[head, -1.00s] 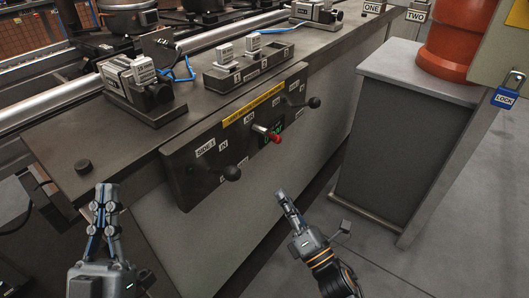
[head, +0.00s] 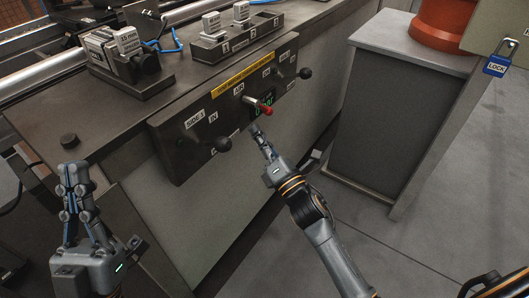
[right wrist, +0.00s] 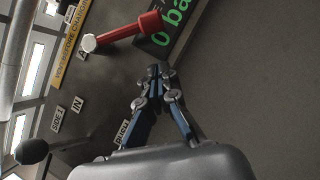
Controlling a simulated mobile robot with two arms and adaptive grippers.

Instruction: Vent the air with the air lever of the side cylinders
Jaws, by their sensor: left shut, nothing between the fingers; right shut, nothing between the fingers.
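The air lever (head: 262,107), with a red handle and silver base, sticks out from the middle of the dark control panel (head: 183,163). It also shows in the right wrist view (right wrist: 148,24), beside a green digital display (right wrist: 176,27) reading "0 ba", the rest cut off. My right gripper (head: 254,130) is shut and empty, just below the red handle and apart from it in the right wrist view. My left gripper (head: 70,168) is shut and empty, in front of the bench at lower left, away from the panel.
Black ball-ended levers stand at the panel's left (head: 223,144) and right (head: 305,73). A grey cabinet (head: 400,110) stands to the right, with floor between.

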